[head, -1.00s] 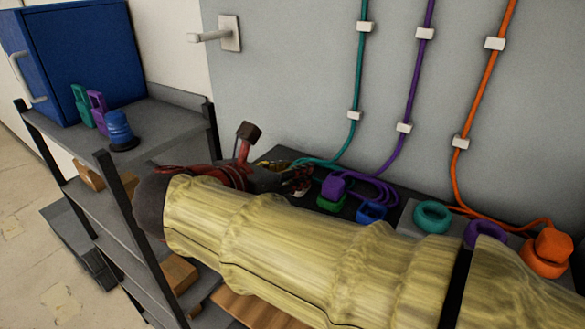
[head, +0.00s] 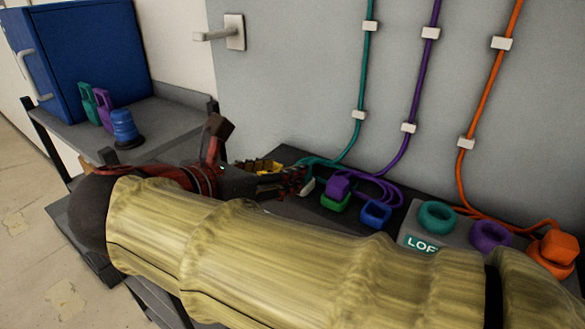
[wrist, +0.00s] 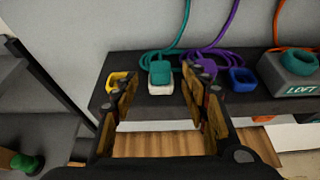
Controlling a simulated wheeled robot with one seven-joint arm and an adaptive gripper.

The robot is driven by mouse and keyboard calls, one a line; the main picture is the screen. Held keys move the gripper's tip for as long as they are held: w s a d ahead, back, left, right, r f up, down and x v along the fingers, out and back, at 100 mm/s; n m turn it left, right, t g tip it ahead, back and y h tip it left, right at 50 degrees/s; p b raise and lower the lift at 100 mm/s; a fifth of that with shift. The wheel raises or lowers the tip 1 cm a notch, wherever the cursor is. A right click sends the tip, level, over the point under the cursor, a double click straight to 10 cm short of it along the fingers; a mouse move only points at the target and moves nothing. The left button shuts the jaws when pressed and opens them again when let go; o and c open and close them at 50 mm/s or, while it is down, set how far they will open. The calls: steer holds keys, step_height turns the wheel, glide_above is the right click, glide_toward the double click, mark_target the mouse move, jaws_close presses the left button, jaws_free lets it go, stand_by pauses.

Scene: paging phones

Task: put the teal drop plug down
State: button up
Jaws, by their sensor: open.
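The teal drop plug (wrist: 161,72) sits on a white ring holder (wrist: 161,89) on the dark shelf in the wrist view, with its teal cord running up behind. My gripper (wrist: 160,84) is open, with one finger on each side of the plug in the picture. I cannot tell whether either finger touches it. In the head view my gripper (head: 283,181) is by the left end of the dark shelf and hides the teal plug. The white holder (head: 307,187) shows only partly there.
A yellow holder (wrist: 117,80) is left of the teal plug. The purple plug (head: 338,187) sits on a green holder (head: 335,203), close to my right finger. A blue holder (head: 376,213) and a grey LOFT box (head: 413,228) are further right. The wall is close behind.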

steer(key=v, duration=0.5)
steer(key=shift+s+a+r, duration=0.15)
steer(key=shift+s+r, duration=0.05)
stand_by(0.7)
